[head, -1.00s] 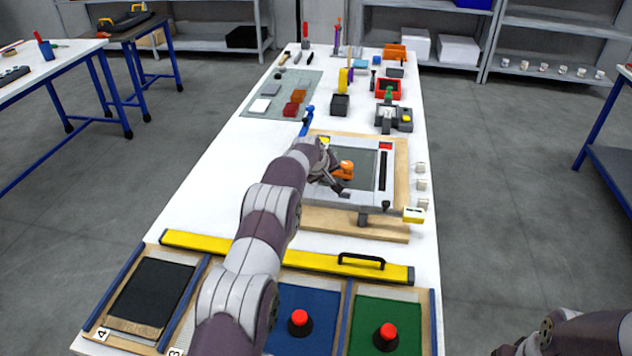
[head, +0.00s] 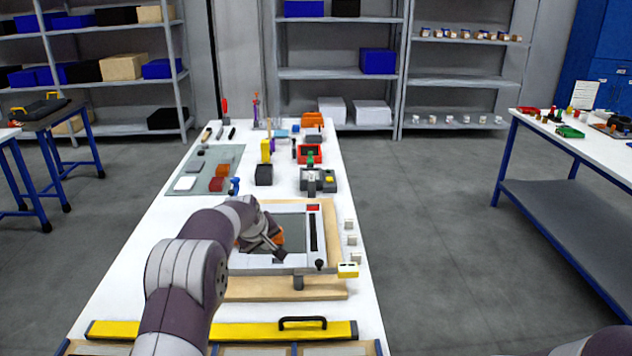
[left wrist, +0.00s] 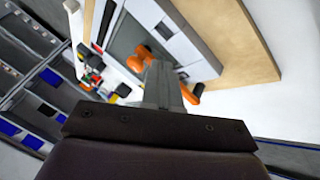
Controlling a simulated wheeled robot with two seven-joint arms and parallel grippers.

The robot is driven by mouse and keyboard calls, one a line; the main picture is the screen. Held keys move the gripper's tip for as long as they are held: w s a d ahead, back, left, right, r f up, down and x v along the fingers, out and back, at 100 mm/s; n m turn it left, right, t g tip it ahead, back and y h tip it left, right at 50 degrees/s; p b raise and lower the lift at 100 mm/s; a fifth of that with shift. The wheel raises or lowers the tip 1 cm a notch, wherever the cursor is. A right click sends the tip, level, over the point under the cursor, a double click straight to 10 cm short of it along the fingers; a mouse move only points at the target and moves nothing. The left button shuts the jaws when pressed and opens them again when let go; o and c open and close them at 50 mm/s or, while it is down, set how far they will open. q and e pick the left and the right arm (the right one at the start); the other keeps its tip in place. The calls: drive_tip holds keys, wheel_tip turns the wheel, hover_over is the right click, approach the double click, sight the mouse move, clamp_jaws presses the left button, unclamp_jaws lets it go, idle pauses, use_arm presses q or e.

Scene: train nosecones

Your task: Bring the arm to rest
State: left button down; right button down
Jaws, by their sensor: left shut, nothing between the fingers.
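My left arm (head: 185,275) reaches in from the lower left over the white table. My left gripper (head: 278,254) is shut and empty, low over the grey framed fixture on its wooden board (head: 285,290). An orange part (head: 275,237) lies in the fixture just behind the gripper and is partly hidden by it. The left wrist view shows the shut fingers (left wrist: 163,85) with orange pieces (left wrist: 140,57) beside them; contact cannot be told. Of my right arm only a dark piece shows at the bottom right edge, and its gripper is out of view.
A yellow bar with a black handle (head: 302,323) lies across the table's near end. Several small white blocks (head: 351,240) line the right edge. A green mat (head: 217,158) with coloured blocks and several tools are farther back. Open floor (head: 430,240) lies right of the table.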

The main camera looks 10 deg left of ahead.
use_arm(q)
drive_tip(key=s+d+f+m+g, duration=0.1)
drive_tip(key=s+m+g, duration=0.1)
drive_tip(key=s, duration=1.1)
drive_tip(key=s+d+f+m+g, duration=0.1)
drive_tip(key=s+d+m, duration=0.1)
drive_tip(key=s, duration=1.2)
drive_tip(key=s+d+f+m+g, duration=0.1)
drive_tip(key=s+m, duration=0.3)
drive_tip(key=s, duration=0.9)
drive_tip(key=shift+s+d+f+m+g, duration=0.2)
drive_tip(key=shift+d+f+m+g, duration=0.15)
drive_tip(key=shift+d+g, duration=0.45)
